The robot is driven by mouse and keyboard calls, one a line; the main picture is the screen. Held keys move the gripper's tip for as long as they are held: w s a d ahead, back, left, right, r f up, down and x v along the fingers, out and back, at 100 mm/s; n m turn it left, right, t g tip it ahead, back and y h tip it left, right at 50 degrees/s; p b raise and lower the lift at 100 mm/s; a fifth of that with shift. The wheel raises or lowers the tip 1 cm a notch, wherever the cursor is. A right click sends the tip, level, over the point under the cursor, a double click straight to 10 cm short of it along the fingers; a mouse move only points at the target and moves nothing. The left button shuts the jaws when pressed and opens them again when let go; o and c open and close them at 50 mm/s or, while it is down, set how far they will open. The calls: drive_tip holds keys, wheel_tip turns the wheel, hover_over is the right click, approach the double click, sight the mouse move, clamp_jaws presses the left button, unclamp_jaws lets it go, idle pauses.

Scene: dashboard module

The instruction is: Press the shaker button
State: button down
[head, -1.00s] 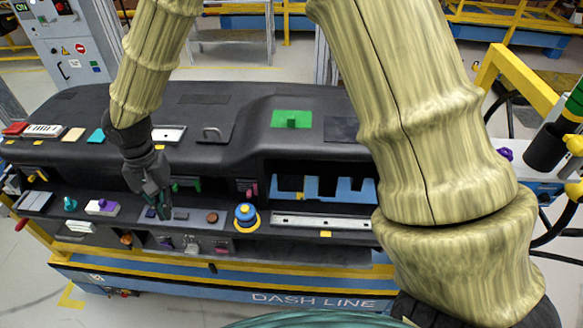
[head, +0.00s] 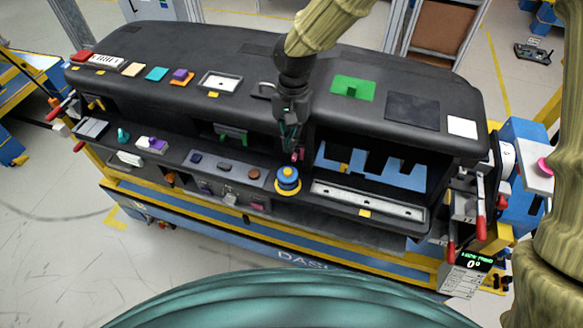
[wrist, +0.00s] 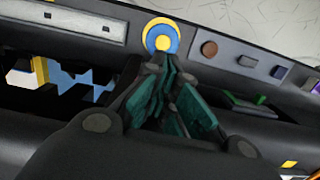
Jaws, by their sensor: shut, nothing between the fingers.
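A round blue button with a yellow top and a yellow ring at its base (head: 288,179) stands at the front ledge of the dashboard module. It also shows in the wrist view (wrist: 160,38), just beyond my fingertips. No label marks it as the shaker button. My gripper (head: 291,150) is shut and empty, pointing down just above and behind the blue button in the head view. Its teal fingers also show in the wrist view (wrist: 158,65). I cannot tell whether the fingertips touch the button; they seem a little apart.
Left of the button is a grey panel (head: 226,170) with several small knobs. Right of it is a pale slotted strip (head: 368,202) under a recess with blue shapes (head: 400,175). A green plate (head: 353,88) lies on the dashboard top. Red-handled clamps (head: 480,220) stand at the right end.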

drive_tip(key=shift+s+a+f, duration=0.1)
drive_tip(key=shift+s+a, duration=0.15)
drive_tip(key=shift+s, duration=0.75)
drive_tip(key=b, duration=0.1)
hover_over(288, 170)
drive_tip(key=w, duration=0.1)
drive_tip(key=f, duration=0.4)
drive_tip(key=shift+w+d+f, duration=0.1)
drive_tip(key=shift+d+f, duration=0.15)
drive_tip(key=shift+s+a+f+b, duration=0.2)
drive_tip(key=shift+s+f+b, duration=0.25)
drive_tip(key=shift+f+b, duration=0.2)
drive_tip(key=shift+w+d+f, duration=0.1)
drive_tip(key=shift+w+f, duration=0.1)
drive_tip(key=shift+f, duration=0.1)
drive_tip(key=shift+s+r, duration=0.1)
drive_tip(key=shift+s, duration=0.05)
